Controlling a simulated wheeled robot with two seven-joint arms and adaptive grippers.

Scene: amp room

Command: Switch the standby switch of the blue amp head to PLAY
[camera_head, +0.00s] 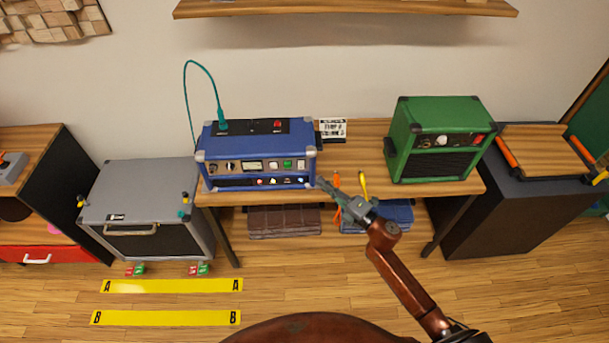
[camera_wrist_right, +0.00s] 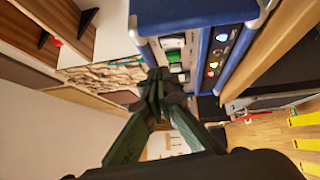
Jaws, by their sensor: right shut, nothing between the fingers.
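The blue amp head (camera_head: 257,155) stands on the wooden table, its front panel of knobs, a meter and switches facing me. A teal cable plugs into its top. In the right wrist view the blue amp head (camera_wrist_right: 185,14) fills the upper middle, with a white-framed switch and a green-lit part (camera_wrist_right: 174,56) close to the fingertips. My right gripper (camera_head: 326,186) is shut and empty, at the amp's lower right front corner in the head view. In the wrist view its fingertips (camera_wrist_right: 158,82) overlap the panel; I cannot tell whether they touch it. The standby switch's position is unclear. My left gripper is out of view.
A green amp (camera_head: 437,138) stands on the table (camera_head: 350,150) to the right. Screwdrivers (camera_head: 362,184) lie near the front edge. A grey cabinet (camera_head: 140,190) stands left. A shelf (camera_head: 345,8) hangs above.

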